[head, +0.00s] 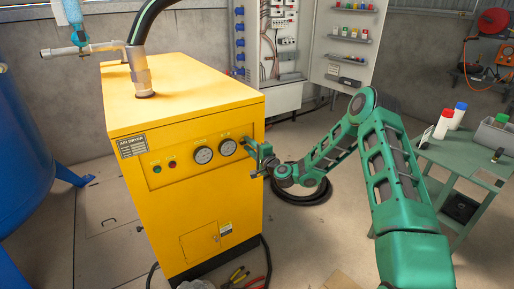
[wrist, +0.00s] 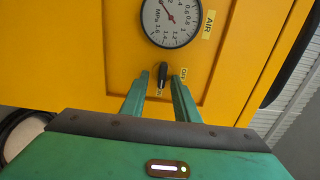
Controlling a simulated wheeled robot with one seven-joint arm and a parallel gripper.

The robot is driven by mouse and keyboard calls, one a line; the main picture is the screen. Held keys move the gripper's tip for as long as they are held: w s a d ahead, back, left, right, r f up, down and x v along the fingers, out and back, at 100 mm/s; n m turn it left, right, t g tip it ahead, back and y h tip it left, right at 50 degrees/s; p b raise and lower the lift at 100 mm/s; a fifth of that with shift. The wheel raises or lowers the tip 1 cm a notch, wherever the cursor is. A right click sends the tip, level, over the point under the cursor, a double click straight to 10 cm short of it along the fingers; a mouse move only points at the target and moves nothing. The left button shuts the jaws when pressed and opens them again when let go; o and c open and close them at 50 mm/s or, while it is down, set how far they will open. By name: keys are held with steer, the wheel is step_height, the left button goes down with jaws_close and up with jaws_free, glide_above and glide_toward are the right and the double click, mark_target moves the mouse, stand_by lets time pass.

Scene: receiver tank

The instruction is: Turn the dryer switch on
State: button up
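The yellow air dryer (head: 190,150) stands left of centre in the head view. Its front panel carries gauges, a green light and a red light. The knob stands nearly upright in that picture. My gripper (wrist: 158,78) is open, with its two green fingers on either side of the knob and gaps visible. In the head view my gripper (head: 256,152) is at the panel's right end and hides the switch.
A blue tank (head: 25,160) stands at the left. A green cart (head: 465,160) with bottles is at the right. An open electrical cabinet (head: 275,50) is behind. Tools (head: 240,280) and a black hose coil (head: 300,190) lie on the floor.

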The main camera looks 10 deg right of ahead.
steer(key=v, duration=1)
steer(key=shift+s+d, duration=0.2)
steer(key=shift+s, duration=0.05)
